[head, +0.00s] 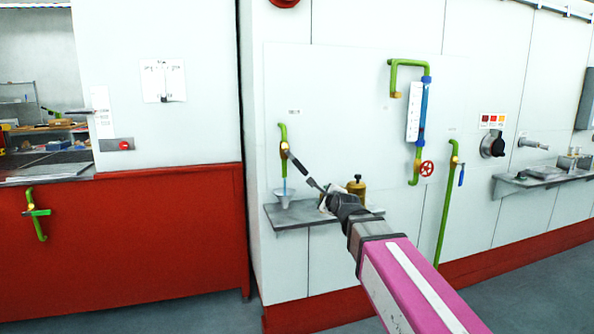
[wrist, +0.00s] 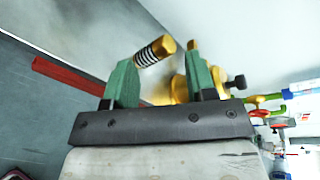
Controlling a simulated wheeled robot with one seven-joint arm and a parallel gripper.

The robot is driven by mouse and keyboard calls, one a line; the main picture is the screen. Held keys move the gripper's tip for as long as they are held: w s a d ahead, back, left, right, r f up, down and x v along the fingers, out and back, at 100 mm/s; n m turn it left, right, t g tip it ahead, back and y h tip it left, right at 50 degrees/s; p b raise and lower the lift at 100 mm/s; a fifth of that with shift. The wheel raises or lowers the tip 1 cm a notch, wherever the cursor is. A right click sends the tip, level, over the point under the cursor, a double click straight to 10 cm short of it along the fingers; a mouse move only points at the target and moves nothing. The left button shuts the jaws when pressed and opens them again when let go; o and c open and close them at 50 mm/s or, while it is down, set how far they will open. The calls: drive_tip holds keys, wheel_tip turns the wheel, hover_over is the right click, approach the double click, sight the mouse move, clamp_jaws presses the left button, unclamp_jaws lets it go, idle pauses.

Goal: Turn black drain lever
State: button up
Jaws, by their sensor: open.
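A green drain pipe (head: 283,132) with a brass valve body (head: 284,147) is mounted on the white wall panel. Its black lever (head: 299,163) slants down and to the right. My gripper (head: 319,190) is just below and right of the lever's lower end, and appears apart from it. In the wrist view the green fingers of my gripper (wrist: 162,72) are spread open. A brass cylinder with a black-and-white striped band (wrist: 155,52) shows between and beyond them. I cannot tell whether a finger touches it. The lever is not clearly identifiable in the wrist view.
A grey shelf (head: 287,219) under the pipe bears a pale cup (head: 283,199) and a brass canister (head: 356,187). Farther right are a pipe with a red handwheel (head: 427,168) and one with a blue lever (head: 461,175). A red counter (head: 130,250) stands left.

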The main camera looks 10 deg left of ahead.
sight(301, 168)
drive_tip(key=s+a+r+m+t+y, duration=0.25)
drive_tip(key=a+r, duration=0.25)
drive_tip(key=r, duration=0.3)
drive_tip(key=shift+m+g+h, duration=0.25)
drive_tip(key=shift+m+g, duration=0.2)
drive_tip(key=x, duration=1.1)
drive_tip(key=shift+w+d, duration=0.1)
drive_tip(key=shift+w, duration=0.1)
clamp_jaws()
